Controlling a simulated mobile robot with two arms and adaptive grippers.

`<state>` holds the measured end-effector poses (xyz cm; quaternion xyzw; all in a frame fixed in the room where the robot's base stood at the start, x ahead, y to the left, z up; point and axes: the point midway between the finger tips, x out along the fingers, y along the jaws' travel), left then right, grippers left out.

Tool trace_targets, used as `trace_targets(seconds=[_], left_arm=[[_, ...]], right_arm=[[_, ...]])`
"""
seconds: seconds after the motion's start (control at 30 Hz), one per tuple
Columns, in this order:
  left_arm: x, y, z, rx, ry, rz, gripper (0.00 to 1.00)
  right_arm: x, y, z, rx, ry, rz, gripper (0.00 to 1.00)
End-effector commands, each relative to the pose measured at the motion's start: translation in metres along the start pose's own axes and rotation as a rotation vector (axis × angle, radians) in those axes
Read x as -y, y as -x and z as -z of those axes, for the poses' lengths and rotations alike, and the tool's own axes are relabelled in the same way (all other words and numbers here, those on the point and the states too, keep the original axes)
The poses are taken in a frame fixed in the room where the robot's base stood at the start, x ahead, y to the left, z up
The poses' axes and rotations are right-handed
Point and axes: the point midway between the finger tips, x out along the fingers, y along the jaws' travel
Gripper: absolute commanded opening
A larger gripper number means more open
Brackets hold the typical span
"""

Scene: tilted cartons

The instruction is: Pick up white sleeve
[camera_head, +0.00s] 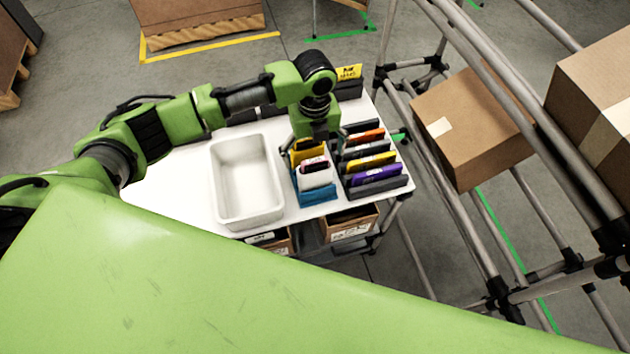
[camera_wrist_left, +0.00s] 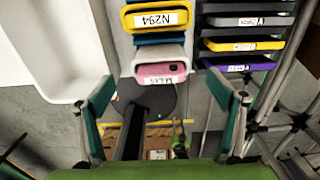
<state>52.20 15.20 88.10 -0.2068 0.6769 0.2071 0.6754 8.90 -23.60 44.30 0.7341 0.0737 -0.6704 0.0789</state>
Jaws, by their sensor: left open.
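The white sleeve (camera_head: 317,181) stands near the front of a blue rack (camera_head: 318,196) on the white table, with a pink-and-dark item showing in its top. In the left wrist view the white sleeve (camera_wrist_left: 147,54) has a pink face and a white label, and lies just ahead of the fingertips. My left gripper (camera_head: 312,137) is at the back end of the rack in the head view. My right gripper is not in view.
A yellow sleeve (camera_head: 306,153) stands behind the white one; its label reads N294 (camera_wrist_left: 160,18). A dark rack (camera_head: 378,187) with orange, yellow and purple sleeves is close on the right. An empty white tub (camera_head: 217,190) is on the left. A pipe frame stands right of the table.

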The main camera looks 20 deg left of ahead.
Motion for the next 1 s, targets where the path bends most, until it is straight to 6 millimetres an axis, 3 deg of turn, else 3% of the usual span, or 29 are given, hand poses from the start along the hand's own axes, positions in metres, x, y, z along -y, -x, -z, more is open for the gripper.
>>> trace_targets(seconds=[0.27,0.5,0.8,0.83,1.0], left_arm=[[-0.001,-0.021,0.002,-0.001,0.0,-0.002,0.86],[0.0,-0.056,0.004,0.0,0.001,0.0,0.86],[0.0,-0.064,0.004,0.002,0.0,0.001,0.86],[0.0,-0.064,0.004,0.002,0.0,0.001,0.83],[0.0,-0.064,0.004,0.002,0.0,0.001,0.39]], right_arm=[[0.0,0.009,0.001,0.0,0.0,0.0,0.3],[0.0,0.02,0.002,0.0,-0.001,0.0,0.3],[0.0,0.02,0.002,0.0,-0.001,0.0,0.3],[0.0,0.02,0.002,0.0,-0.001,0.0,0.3],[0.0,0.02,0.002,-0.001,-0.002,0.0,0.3]])
